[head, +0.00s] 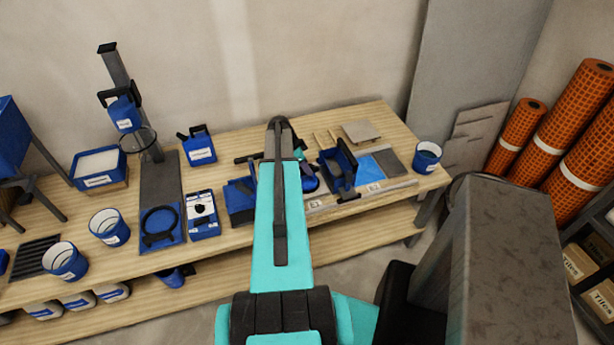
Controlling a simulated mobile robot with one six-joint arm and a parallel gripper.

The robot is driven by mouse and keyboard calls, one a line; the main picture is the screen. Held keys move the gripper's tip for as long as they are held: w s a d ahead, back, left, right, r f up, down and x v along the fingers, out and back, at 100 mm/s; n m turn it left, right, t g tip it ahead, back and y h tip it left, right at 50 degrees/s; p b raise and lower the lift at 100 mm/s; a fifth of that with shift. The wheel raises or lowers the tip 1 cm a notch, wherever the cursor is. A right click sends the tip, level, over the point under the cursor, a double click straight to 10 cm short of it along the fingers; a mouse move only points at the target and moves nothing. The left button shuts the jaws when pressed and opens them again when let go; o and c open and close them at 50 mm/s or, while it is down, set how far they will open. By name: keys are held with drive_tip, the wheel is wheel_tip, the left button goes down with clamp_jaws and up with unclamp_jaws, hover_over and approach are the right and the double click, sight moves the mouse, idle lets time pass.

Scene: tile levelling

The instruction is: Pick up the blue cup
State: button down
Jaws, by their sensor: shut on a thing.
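Three blue cup-like buckets with white labels stand upright on the wooden workbench. One blue cup (427,157) is at the right end of the bench. Another blue cup (109,228) and a third blue cup (65,261) are at the left. I cannot tell which one the task means. My teal arm reaches from the bottom centre over the middle of the bench. My gripper's fingers are hidden behind the arm or too small to make out, so I cannot see what is between them.
The workbench (230,235) holds a blue canister (198,145), a blue box with white contents (97,167), a tall stand (115,70) and a blue open holder (338,165). Orange rolls (515,137) lean at the right. A grey tile (361,131) lies at the back.

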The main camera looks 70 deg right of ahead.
drive_tip(key=shift+r, duration=0.15)
drive_tip(key=shift+r+b, duration=0.95)
drive_tip(key=shift+r, duration=0.35)
drive_tip(key=s+a+r+b, duration=0.1)
drive_tip(key=s+a, duration=0.1)
drive_tip(key=a, duration=0.5)
drive_tip(key=s+a+r+b, duration=0.1)
drive_tip(key=s+a, duration=0.1)
drive_tip(key=a, duration=0.6)
drive_tip(key=shift+r, duration=0.1)
wheel_tip(320, 180, up, 7)
drive_tip(key=p, duration=0.7)
idle(0.7)
idle(0.4)
